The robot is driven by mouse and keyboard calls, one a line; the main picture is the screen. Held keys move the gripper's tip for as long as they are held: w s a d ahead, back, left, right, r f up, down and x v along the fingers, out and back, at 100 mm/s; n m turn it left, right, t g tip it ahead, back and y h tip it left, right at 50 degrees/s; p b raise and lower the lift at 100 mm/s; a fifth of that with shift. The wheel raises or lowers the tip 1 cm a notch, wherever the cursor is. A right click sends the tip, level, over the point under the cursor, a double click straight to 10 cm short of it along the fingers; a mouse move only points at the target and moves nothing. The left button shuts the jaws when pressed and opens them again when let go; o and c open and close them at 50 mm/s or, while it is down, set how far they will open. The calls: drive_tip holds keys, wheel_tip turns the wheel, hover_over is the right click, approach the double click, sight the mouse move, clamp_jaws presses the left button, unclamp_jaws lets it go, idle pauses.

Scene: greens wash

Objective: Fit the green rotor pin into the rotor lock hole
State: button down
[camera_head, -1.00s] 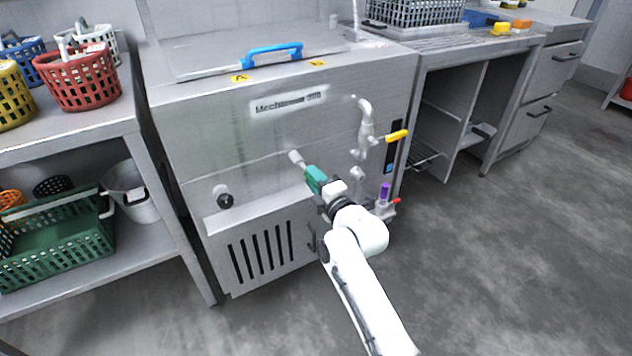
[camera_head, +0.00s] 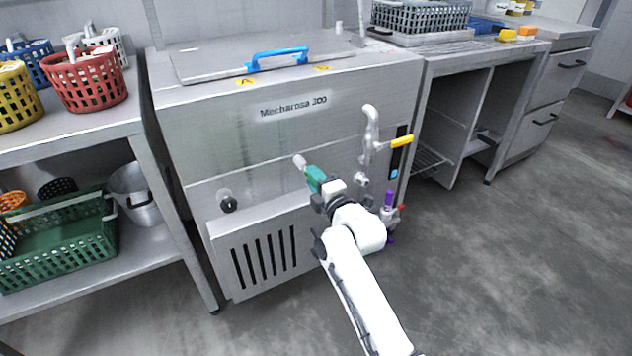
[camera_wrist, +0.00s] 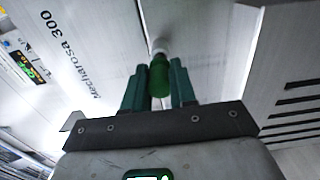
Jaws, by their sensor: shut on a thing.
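My gripper (camera_head: 313,175) has teal fingers and is in front of the steel washer's front panel (camera_head: 265,145). In the wrist view my gripper (camera_wrist: 159,85) is shut on the green rotor pin (camera_wrist: 158,76), which sits between the two fingers and points away from me toward the panel. A pale round piece (camera_wrist: 158,47) shows at the pin's far end; it shows as a short pale cylinder (camera_head: 299,161) in the head view. I cannot tell whether this piece belongs to the pin or to the lock. The rotor lock hole itself is hidden, and how deep the pin sits cannot be told.
A dark round knob (camera_head: 228,201) stands out from the panel on the left. A shelf with baskets (camera_head: 85,83) stands at left.

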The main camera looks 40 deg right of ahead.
drive_tip(key=shift+b+x, duration=0.5)
drive_tip(key=shift+x, duration=0.6)
drive_tip(key=c, duration=0.8)
unclamp_jaws()
drive_tip(key=shift+s, duration=0.1)
drive_tip(key=p+v, duration=0.2)
drive_tip(key=v, duration=0.8)
drive_tip(key=shift+s+a, duration=0.1)
drive_tip(key=shift+s, duration=0.15)
drive_tip(key=shift+f, duration=0.1)
